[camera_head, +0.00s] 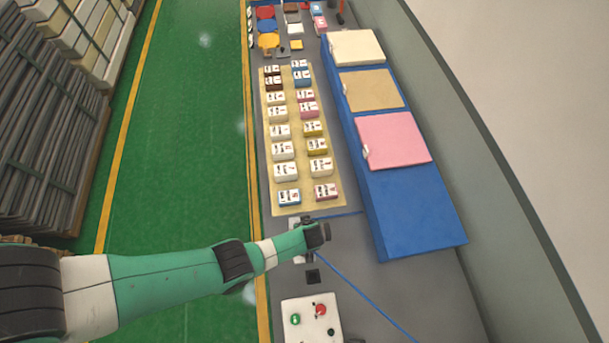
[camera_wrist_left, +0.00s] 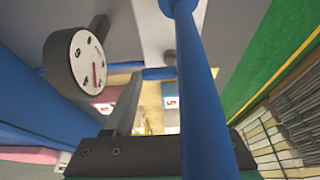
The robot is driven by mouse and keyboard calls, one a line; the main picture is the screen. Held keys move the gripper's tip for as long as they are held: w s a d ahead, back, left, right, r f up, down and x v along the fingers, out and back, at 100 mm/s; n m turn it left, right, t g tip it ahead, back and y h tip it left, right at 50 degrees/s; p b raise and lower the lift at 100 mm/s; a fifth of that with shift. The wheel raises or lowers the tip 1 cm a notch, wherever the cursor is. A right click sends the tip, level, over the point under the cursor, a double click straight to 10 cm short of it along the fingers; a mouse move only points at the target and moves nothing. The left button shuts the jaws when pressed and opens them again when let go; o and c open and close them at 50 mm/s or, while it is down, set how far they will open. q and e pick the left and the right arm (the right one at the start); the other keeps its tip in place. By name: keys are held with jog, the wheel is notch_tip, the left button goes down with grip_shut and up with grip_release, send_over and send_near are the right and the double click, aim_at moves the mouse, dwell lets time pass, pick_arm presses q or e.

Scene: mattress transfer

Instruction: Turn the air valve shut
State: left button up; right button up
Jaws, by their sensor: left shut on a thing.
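My left gripper (camera_head: 320,234) reaches in from the left and is shut at the air valve unit (camera_head: 296,229), a small light and dark fitting on the grey tabletop. The gripper and wrist cover most of the fitting, so the handle's angle cannot be told. In the left wrist view, a round pressure gauge (camera_wrist_left: 88,62) with a white face and red needle stands at the left. In the head view, the hose (camera_head: 362,291) runs toward the lower right. My right gripper is not in view.
A control box (camera_head: 313,325) with green and red buttons stands at the near edge. A tan board (camera_head: 292,143) holds two columns of labelled blocks. A long blue bench (camera_head: 416,206) with cream, tan and pink pads lies at the right. The green floor is clear.

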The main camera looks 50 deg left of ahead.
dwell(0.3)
pick_arm(q)
jog(key=o, duration=1.4)
jog(key=shift+c, duration=0.2)
